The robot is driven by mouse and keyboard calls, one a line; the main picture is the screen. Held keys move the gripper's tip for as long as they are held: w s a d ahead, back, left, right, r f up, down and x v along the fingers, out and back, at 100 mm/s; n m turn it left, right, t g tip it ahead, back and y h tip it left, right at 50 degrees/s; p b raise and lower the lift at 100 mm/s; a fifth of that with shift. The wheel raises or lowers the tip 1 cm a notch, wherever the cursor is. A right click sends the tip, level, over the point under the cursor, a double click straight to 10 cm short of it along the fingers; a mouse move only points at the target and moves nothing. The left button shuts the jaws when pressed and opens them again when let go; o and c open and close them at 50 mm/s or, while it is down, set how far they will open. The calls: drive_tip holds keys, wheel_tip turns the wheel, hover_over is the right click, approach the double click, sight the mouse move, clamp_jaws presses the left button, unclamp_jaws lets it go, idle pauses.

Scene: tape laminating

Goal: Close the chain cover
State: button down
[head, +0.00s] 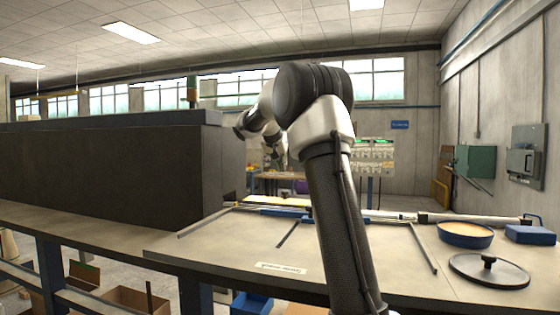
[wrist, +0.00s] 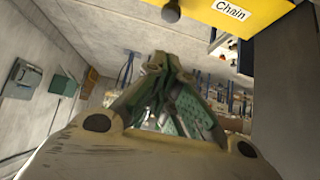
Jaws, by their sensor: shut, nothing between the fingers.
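The chain cover (wrist: 268,22) is a yellow panel with a white "Chain" label. It shows at the top of the wrist view, cut off by the frame edge, and its hinge side is out of sight. A dark round knob (wrist: 171,12) sticks out near its left end. My gripper (wrist: 166,62) is shut and empty, below the knob in the wrist picture and apart from it. I cannot tell how far the cover is swung. In the head view my gripper (head: 281,163) hangs beyond my arm, partly hidden, and the cover is not clearly seen.
A long dark machine housing (head: 100,170) stands at the left. A workbench (head: 225,248) with rails spans the front. A blue-rimmed bowl (head: 466,235), a dark round lid (head: 489,271) and a blue box (head: 531,235) sit at its right. A green wall box (head: 475,161) is farther back.

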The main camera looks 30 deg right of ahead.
drive_tip(key=x, duration=0.4)
wheel_tip(320, 180, down, 3)
drive_tip(key=shift+d+f, duration=0.15)
drive_tip(key=shift+f, duration=0.05)
drive_tip(key=shift+w+f, duration=0.1)
drive_tip(key=shift+f, duration=0.4)
drive_tip(key=shift+d+f, duration=0.15)
drive_tip(key=shift+f, duration=0.55)
